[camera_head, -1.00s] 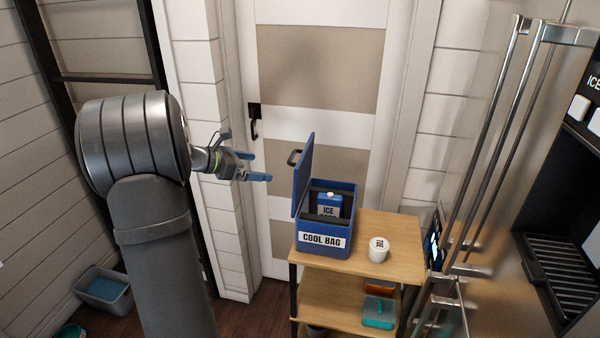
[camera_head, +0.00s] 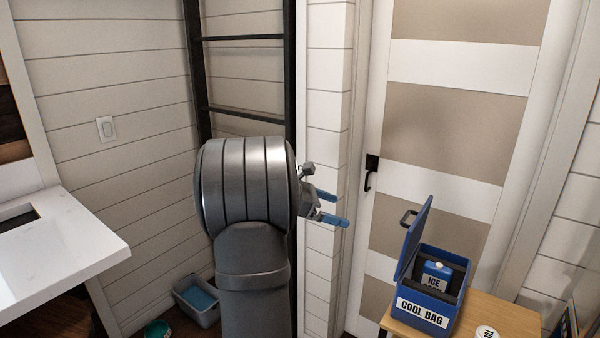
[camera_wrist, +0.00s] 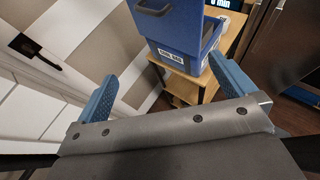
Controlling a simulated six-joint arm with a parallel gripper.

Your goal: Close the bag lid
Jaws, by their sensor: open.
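The blue cool bag (camera_head: 424,311) stands on a wooden cart at the lower right of the head view. Its lid (camera_head: 414,238) is raised, standing nearly upright on the bag's left side, with a dark handle (camera_head: 408,217) on its outer face. A blue ice pack (camera_head: 436,276) shows inside the bag. My gripper (camera_head: 333,207) is open and empty, to the left of the lid and apart from it. In the wrist view, the bag (camera_wrist: 178,62) and the lid (camera_wrist: 166,24) appear beyond and between the open blue fingers (camera_wrist: 165,95).
The cart top (camera_head: 497,315) also holds a white tub (camera_head: 487,332) right of the bag. A paneled door (camera_head: 440,130) stands behind. A grey bin (camera_head: 197,300) is on the floor at left, and a white counter (camera_head: 60,250) is at far left.

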